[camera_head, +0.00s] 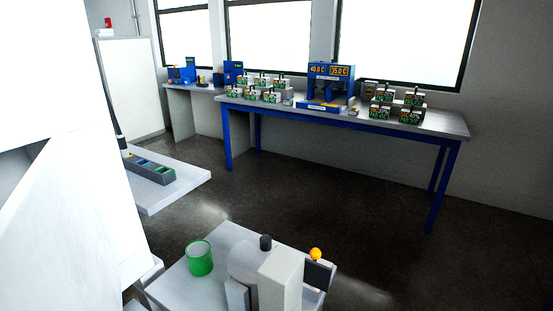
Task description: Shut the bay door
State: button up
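No part in view is clearly marked as the bay door. A large white panel (60,190) fills the left foreground, close to the camera, and I cannot tell whether it is the door. A pale upright panel (132,85) stands against the back wall at the left, with a small red fitting above it; it looks flat, and I cannot tell whether it opens. My gripper is not in view.
A low table (225,240) in front holds a green cup (200,258) and a grey block (281,278). A pale shelf (185,190) bears a dark tray (150,170). A blue-legged bench (430,121) with devices and cartons stands beneath the windows. The floor between is clear.

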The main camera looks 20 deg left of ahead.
aim_at(56, 254)
jog(key=i+l+u, duration=0.2)
jog(key=u, duration=0.2)
jog(key=i+l+u, duration=0.25)
jog(key=u, duration=0.2)
jog(key=i+l+u, duration=0.25)
jog(key=l+u, duration=0.15)
jog(key=i+l+u, duration=0.15)
jog(key=l+u, duration=0.3)
jog(key=i+l+u, duration=0.15)
jog(key=l+u, duration=1.35)
jog(key=l, duration=0.2)
